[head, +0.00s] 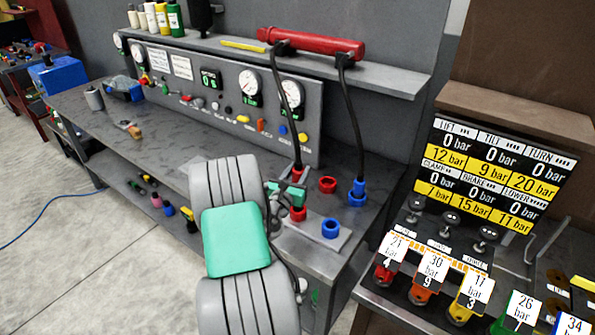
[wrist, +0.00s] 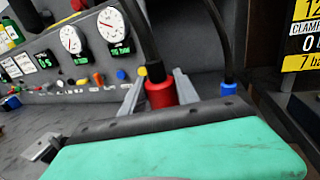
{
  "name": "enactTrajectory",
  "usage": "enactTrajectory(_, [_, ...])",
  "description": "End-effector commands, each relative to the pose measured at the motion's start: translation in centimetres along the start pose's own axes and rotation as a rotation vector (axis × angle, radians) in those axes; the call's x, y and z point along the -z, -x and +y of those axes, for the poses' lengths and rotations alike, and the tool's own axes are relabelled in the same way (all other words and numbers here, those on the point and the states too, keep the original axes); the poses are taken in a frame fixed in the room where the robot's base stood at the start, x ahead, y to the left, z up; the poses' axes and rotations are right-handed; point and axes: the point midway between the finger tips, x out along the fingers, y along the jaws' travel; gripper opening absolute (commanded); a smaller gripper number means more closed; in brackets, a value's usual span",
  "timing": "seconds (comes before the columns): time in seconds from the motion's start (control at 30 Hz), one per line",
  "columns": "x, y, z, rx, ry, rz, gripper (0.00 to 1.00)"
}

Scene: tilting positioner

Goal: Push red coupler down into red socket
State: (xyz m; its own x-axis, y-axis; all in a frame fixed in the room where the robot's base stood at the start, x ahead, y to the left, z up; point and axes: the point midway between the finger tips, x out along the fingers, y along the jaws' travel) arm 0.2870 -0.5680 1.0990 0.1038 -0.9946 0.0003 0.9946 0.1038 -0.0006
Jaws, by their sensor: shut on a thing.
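The red coupler (wrist: 161,95) hangs on a black hose and stands between the two fingers of my gripper (wrist: 160,86) in the wrist view. In the head view my gripper (head: 286,192) is shut on the coupler, whose red top (head: 297,174) shows above the fingers. The red socket (head: 298,214) is directly below the fingers on a grey plate (head: 312,238). The fingers hide the coupler's lower end, so I cannot tell whether it touches or enters the socket. The coupler looks roughly upright.
A blue socket (head: 331,228) is beside the red one on the plate. Behind are an empty red ring (head: 327,184) and a blue coupler (head: 358,190) on its own hose. A gauge panel (head: 230,95) stands behind; a lever stand (head: 430,260) is at right.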

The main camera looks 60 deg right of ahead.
Motion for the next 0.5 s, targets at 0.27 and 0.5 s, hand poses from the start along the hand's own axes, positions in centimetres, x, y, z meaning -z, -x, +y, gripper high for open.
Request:
enactTrajectory(0.27, [0.4,0.2,0.1,-0.002,-0.001,-0.002,0.00])
enactTrajectory(0.5, [2.9,0.2,0.1,-0.002,-0.001,-0.002,0.00])
